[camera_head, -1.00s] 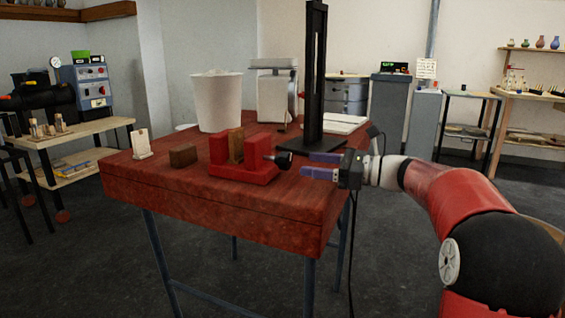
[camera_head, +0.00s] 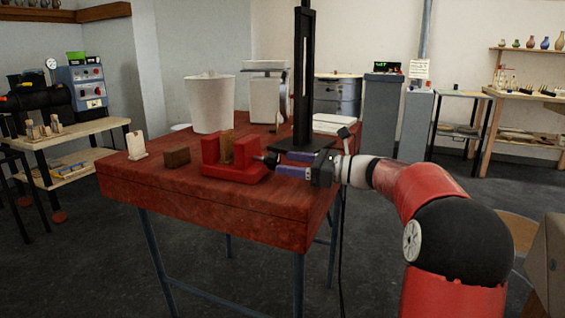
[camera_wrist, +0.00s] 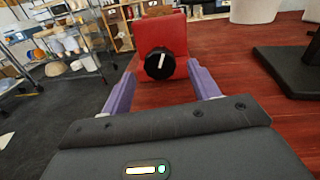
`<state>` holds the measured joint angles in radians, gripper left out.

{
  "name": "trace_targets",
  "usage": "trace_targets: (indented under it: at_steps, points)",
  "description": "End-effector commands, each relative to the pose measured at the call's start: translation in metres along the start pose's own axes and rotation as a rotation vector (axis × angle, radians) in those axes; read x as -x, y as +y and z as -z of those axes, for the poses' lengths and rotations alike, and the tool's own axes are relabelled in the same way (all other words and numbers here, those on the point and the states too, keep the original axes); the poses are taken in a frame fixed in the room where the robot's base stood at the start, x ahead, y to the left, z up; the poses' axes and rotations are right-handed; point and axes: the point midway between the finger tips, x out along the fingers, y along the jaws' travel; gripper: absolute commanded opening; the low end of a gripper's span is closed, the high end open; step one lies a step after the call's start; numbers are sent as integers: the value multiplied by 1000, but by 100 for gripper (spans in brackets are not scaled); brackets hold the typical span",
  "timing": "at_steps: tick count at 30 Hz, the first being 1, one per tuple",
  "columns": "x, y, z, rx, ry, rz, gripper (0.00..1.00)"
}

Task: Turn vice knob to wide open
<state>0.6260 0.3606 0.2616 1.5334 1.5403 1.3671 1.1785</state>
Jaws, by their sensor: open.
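The red vice (camera_head: 236,172) stands on the red-brown table, with a wooden block (camera_head: 226,147) between its jaws. The vice knob is black with a white mark and faces my gripper in the wrist view (camera_wrist: 159,63). In the head view the knob (camera_head: 271,160) is partly hidden by a finger. My gripper (camera_head: 277,165) is open, its two purple fingers pointing at the vice. In the wrist view the fingers (camera_wrist: 161,82) lie to either side of the knob, with a gap on each side. I cannot tell whether the tips reach level with it.
A black upright stand (camera_head: 303,90) is close behind my gripper. A small brown block (camera_head: 177,156) and a pale card holder (camera_head: 136,145) stand left of the vice. A white bin (camera_head: 211,104) is behind it. The table's front strip (camera_head: 200,191) is clear.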

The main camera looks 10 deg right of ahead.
Motion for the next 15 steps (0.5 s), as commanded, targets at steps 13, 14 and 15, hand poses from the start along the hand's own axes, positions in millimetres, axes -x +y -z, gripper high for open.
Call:
trace_targets:
  at_steps: [13,14,15]
  points:
    - [-23,0,0,0,-1,0,61]
    - [-23,0,0,0,-1,0,61]
    - [-23,0,0,0,-1,0,59]
